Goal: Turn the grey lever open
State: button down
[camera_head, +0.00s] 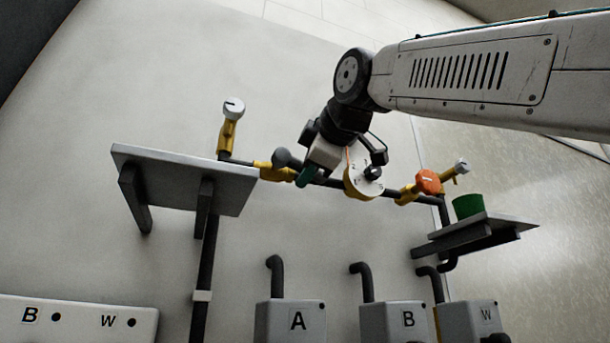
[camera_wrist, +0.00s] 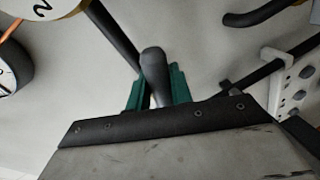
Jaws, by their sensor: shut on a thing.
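The grey lever (camera_head: 284,158) is a dark rod with a rounded end, on the pipe run at the middle of the wall in the head view. In the wrist view its rounded end (camera_wrist: 154,66) stands between my green fingers. My gripper (camera_head: 307,176) is at the lever, shut on it. The green fingers (camera_wrist: 158,90) lie on either side of the rod in the wrist view. The lever's pivot and its exact angle to the pipe are hard to tell, as my gripper covers part of it.
A round pale dial (camera_head: 363,176) sits just right of my gripper. An orange knob (camera_head: 429,181) and a white-capped yellow valve (camera_head: 462,167) are further right. A grey shelf (camera_head: 184,178) juts out at left. A green cup (camera_head: 468,206) stands on the right shelf (camera_head: 500,222). Labelled boxes (camera_head: 291,321) are below.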

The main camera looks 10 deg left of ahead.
jog(key=shift+w+d+r+n+h, duration=0.1)
jog(key=shift+r+n+h, duration=0.1)
jog(key=shift+r+n, duration=0.4)
jog(key=shift+r+n+h, duration=0.2)
jog(key=shift+r+n, duration=0.05)
jog(key=shift+n, duration=0.65)
jog(key=c, duration=1.3)
grip_release()
jog(key=v, duration=0.7)
jog(key=shift+s+d, duration=0.2)
jog(key=shift+s, duration=0.15)
